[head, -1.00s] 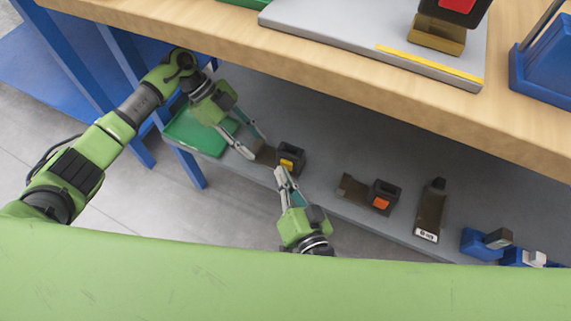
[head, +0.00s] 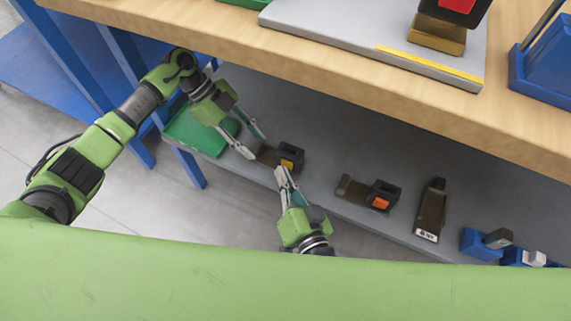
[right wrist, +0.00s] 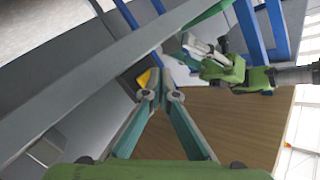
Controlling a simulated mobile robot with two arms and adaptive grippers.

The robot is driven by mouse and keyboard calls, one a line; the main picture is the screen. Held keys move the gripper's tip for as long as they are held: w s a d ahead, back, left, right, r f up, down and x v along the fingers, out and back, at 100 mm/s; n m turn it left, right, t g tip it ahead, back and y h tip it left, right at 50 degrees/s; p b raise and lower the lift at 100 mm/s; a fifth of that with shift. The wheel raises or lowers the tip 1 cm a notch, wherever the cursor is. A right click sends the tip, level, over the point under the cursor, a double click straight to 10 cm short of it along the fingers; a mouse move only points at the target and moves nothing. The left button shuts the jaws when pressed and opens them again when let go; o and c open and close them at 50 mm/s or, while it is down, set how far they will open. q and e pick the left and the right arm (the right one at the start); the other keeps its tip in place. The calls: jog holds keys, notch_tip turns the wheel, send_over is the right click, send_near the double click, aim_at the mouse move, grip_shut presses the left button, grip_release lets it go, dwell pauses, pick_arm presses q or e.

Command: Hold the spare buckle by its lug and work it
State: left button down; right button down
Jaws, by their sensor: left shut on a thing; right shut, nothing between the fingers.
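A dark buckle with a yellow button (head: 288,164) lies on the grey lower shelf, its brown flat lug (head: 267,154) pointing left. My left gripper (head: 257,146) is shut on this lug, coming from the upper left. My right gripper (head: 281,170) is shut and empty, its tips close beside the yellow button. In the right wrist view, the yellow button (right wrist: 144,78) shows just past the closed fingertips (right wrist: 160,97). I cannot tell whether they touch it. A similar buckle with an orange button (head: 381,202) lies further right, apart from both grippers.
A green tray (head: 199,134) sits at the shelf's left end. A dark labelled piece (head: 431,211) and blue blocks (head: 481,243) lie to the right. The wooden table top (head: 330,84) overhangs the shelf. Bare shelf lies between the two buckles.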

jog(key=shift+s+a, duration=0.25)
jog(key=shift+s, duration=0.3)
jog(key=shift+s+a, duration=0.3)
jog(key=shift+s, duration=0.5)
jog(key=shift+s+a, duration=0.25)
jog(key=shift+s, duration=0.5)
jog(key=shift+s+a, duration=0.3)
jog(key=shift+s, duration=0.5)
pick_arm(q)
jog(key=c, duration=1.3)
grip_release()
